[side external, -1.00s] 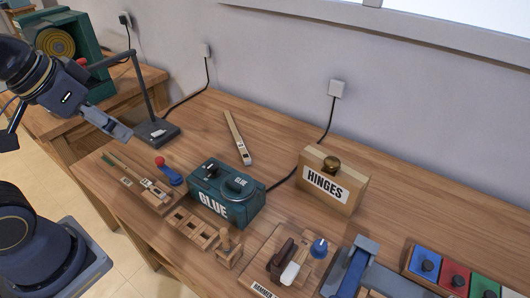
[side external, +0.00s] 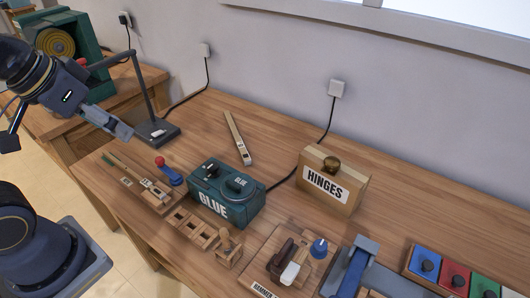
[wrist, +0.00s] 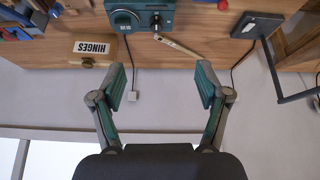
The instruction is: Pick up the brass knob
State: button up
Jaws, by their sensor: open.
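The brass knob (side external: 331,164) sits on top of the wooden box labelled HINGES (side external: 328,182), right of centre in the side view. In the wrist view the knob (wrist: 88,62) shows small at the edge of the HINGES box (wrist: 95,48), at the upper left. My gripper (side external: 125,133) is at the upper left of the side view, well left of the box and apart from it. In the wrist view my gripper (wrist: 162,85) has its two fingers spread wide with nothing between them.
A teal GLUE box (side external: 226,195) stands left of the HINGES box. A lamp base (side external: 157,132) stands close to my gripper. A wooden stick (side external: 238,138) lies behind the GLUE box. Wooden parts and a blue clamp (side external: 350,268) fill the front. Coloured blocks (side external: 455,275) are at right.

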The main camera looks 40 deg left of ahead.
jog(key=w+d+r+n+t+h, duration=0.1)
jog(key=w+d+r+n, duration=0.1)
jog(key=w+r+n, duration=0.45)
jog(key=w+d+r+n+t+h, duration=0.1)
jog(key=w+d+n, duration=0.15)
jog(key=n, duration=0.65)
jog(key=n+g+h, duration=0.2)
jog(key=n+g, duration=0.1)
jog(key=n, duration=0.8)
send_over(329, 162)
jog(key=s+a, duration=0.2)
jog(key=f, duration=2.3)
jog(key=shift+s+d, duration=0.15)
jog(key=shift+d, duration=0.1)
jog(key=shift+a+x, duration=0.15)
jog(key=shift+x, duration=1.35)
jog(key=shift+a+x, duration=0.1)
jog(key=shift+x, duration=1.4)
grip_shut()
